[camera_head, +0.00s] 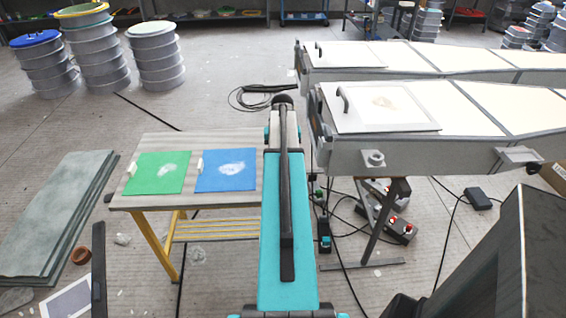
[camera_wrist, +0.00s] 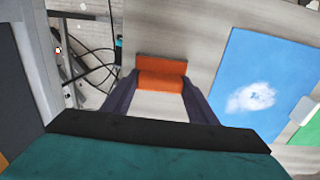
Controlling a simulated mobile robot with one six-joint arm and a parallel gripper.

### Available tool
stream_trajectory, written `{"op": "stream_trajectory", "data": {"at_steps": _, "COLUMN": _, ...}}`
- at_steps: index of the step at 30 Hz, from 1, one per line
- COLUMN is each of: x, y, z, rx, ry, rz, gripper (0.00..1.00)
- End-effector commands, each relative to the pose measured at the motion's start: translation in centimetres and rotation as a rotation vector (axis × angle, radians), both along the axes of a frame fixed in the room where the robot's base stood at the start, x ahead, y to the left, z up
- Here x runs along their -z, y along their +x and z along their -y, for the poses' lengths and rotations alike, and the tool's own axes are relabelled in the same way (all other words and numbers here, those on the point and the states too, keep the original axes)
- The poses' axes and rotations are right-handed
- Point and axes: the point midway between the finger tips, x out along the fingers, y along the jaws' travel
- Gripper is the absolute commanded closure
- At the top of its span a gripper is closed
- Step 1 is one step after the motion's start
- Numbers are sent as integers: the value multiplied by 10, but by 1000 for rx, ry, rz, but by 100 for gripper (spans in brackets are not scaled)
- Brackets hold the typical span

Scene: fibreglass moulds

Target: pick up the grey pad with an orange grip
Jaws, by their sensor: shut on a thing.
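In the wrist view, my gripper (camera_wrist: 161,79) has its two dark fingers on either side of the orange grip (camera_wrist: 161,67), shut on it. The grip is a small orange block at the fingertips. A pale patch shows between the fingers below the grip; I cannot tell whether it is the pad or the tabletop. The grey pad itself is not clearly made out. In the head view, my teal and black arm covers the gripper, the grip and the pad.
A light wooden table (camera_head: 143,203) with yellow legs bears a green sheet (camera_head: 146,182) and a blue sheet (camera_head: 211,182), left of my arm. The blue sheet also shows in the wrist view (camera_wrist: 245,65). Long pale moulds (camera_head: 467,111) stand to the right. Cables lie on the floor.

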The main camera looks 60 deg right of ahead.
Motion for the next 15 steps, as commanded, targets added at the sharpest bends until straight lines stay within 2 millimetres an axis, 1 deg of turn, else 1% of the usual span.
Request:
{"op": "stream_trajectory", "data": {"at_steps": 8, "x": -16, "y": 0, "z": 0, "rx": 0, "ry": -1, "rz": 1, "gripper": 71}}
{"op": "stream_trajectory", "data": {"at_steps": 14, "x": -35, "y": 0, "z": 0, "rx": 0, "ry": -1, "rz": 1, "gripper": 71}}
{"op": "stream_trajectory", "data": {"at_steps": 15, "x": -34, "y": -3, "z": -5, "rx": 0, "ry": 0, "rz": 0, "gripper": 71}}
